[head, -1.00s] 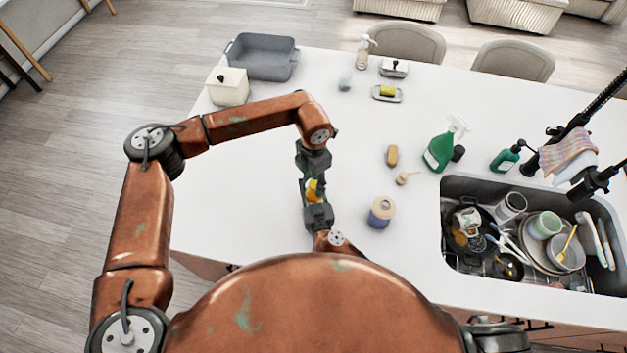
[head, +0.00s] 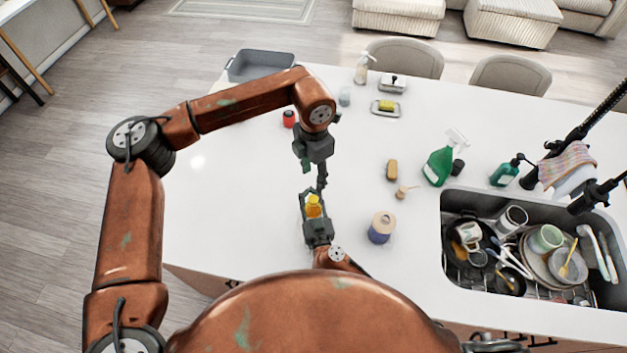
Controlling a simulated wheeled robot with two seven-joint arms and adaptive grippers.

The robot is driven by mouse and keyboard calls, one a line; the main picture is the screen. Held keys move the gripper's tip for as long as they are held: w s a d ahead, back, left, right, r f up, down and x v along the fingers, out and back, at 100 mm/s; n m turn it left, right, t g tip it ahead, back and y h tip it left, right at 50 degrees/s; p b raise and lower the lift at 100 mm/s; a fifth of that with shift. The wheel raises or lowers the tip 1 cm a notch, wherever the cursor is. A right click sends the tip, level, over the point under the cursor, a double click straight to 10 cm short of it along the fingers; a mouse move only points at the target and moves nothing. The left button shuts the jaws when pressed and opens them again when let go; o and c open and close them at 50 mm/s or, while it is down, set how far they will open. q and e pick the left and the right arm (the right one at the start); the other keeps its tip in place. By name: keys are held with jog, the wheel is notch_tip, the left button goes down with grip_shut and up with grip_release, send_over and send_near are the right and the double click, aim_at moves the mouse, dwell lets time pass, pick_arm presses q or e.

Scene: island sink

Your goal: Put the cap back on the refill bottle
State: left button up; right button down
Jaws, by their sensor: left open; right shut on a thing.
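A small yellow-orange bottle (head: 314,207) stands upright between the fingers of my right gripper (head: 315,201), which is shut on it near the counter's front edge. My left gripper (head: 315,176) is open and points down just above and behind the bottle. Its fingers look empty. I cannot tell the cap apart from the bottle's top at this size. A small red item with a dark top (head: 289,118) stands on the counter behind my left arm; I cannot tell what it is.
A purple-sided roll (head: 382,228) stands right of the bottle. A wooden dipper (head: 405,191), brush (head: 392,170) and green spray bottle (head: 438,165) are farther right. A full sink (head: 447,270) is at the right. A grey tub (head: 260,66) is at the back left.

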aim_at(313, 211)
jog(key=c, duration=1.4)
grip_release()
jog(key=shift+c, duration=0.2)
jog(key=s+d, duration=0.2)
jog(key=s, duration=0.9)
jog(key=shift+s+d, duration=0.15)
jog(key=shift+s, duration=0.25)
